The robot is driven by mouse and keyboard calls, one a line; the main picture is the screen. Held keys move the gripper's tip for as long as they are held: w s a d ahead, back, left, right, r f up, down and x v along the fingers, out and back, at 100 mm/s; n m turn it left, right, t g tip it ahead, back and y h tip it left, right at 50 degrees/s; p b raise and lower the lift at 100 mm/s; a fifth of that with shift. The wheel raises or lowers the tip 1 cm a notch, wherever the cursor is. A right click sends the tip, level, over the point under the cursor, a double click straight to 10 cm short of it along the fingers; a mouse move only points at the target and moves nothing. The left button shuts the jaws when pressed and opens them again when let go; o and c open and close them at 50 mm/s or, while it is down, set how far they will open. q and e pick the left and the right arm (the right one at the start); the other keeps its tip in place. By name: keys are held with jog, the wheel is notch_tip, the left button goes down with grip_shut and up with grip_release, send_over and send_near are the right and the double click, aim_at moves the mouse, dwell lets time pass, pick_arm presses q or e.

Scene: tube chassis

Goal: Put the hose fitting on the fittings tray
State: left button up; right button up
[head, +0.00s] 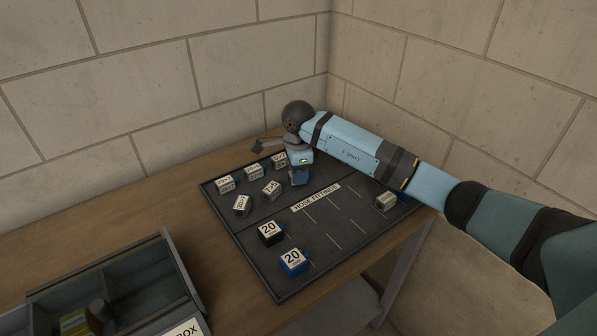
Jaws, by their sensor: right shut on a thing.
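The dark fittings tray (310,235) lies on the wooden bench, with a white "HOSE FITTINGS" label across it. My right gripper (299,177) points down over the tray's far part, behind the label. It is shut on a small piece, taken as the hose fitting, mostly hidden by the fingers. I cannot tell whether the piece touches the tray. A black block marked 20 (270,233) and a blue block marked 20 (293,262) sit at the tray's near side. My left gripper is not in view.
Several small white-labelled blocks (242,205) stand on the tray's left part. Another pale block (386,201) is at its right, near a blue one partly behind my arm. An open compartmented box (165,245) stands at front left. Block walls close the back.

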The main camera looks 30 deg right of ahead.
jog(key=shift+f, duration=0.1)
jog(key=o, duration=0.9)
jog(key=shift+o, duration=0.2)
notch_tip(320, 180, up, 12)
jog(key=shift+r, duration=0.2)
